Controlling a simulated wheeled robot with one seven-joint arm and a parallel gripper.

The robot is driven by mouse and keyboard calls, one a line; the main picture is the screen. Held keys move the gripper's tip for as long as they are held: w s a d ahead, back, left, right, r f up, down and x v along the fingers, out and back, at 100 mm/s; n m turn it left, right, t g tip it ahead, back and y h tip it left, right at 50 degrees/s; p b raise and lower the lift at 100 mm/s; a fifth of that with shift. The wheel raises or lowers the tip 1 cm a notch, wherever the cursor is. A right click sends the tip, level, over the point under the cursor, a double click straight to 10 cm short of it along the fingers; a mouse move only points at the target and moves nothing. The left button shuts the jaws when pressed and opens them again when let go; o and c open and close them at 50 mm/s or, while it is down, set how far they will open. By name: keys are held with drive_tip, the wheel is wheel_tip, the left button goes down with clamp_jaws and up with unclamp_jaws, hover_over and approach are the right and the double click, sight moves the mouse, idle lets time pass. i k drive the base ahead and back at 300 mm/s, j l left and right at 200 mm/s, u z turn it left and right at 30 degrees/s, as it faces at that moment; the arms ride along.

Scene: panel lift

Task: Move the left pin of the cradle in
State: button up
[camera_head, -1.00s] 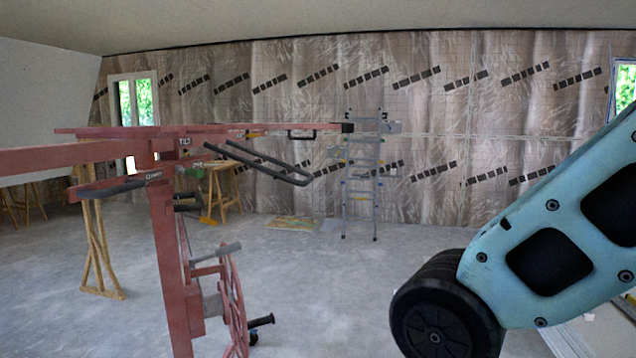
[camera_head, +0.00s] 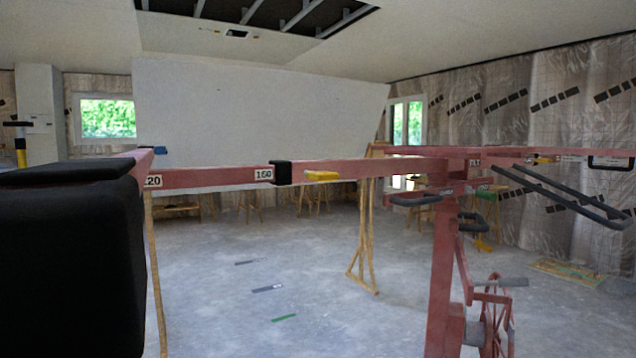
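The red cradle of the panel lift (camera_head: 222,177) spans the view, with a long bar running left from the mast head. A yellow piece, seemingly the left pin (camera_head: 322,176), sits on this bar just right of a black sleeve (camera_head: 282,172). The label 160 is just left of the sleeve, and 120 is near the bar's left end. I cannot tell how far in the pin sits. Another small yellow piece (camera_head: 545,159) is on the bar right of the mast. The red mast (camera_head: 443,275) stands below. My gripper is not in view.
A large black block (camera_head: 70,260) fills the left foreground and hides what is behind it; I cannot tell what it belongs to. Black handles (camera_head: 565,195) stick out right of the mast. A wooden trestle (camera_head: 363,235) stands behind. A large white panel (camera_head: 250,110) leans behind the bar. Mid-floor looks open.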

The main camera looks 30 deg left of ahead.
sight(320, 176)
drive_tip(key=u, duration=1.15)
drive_tip(key=z, duration=1.4)
drive_tip(key=u, duration=1.4)
drive_tip(key=i+l+z, duration=0.15)
drive_tip(key=z, duration=0.2)
drive_tip(key=i+l, duration=0.05)
drive_tip(key=l, duration=0.05)
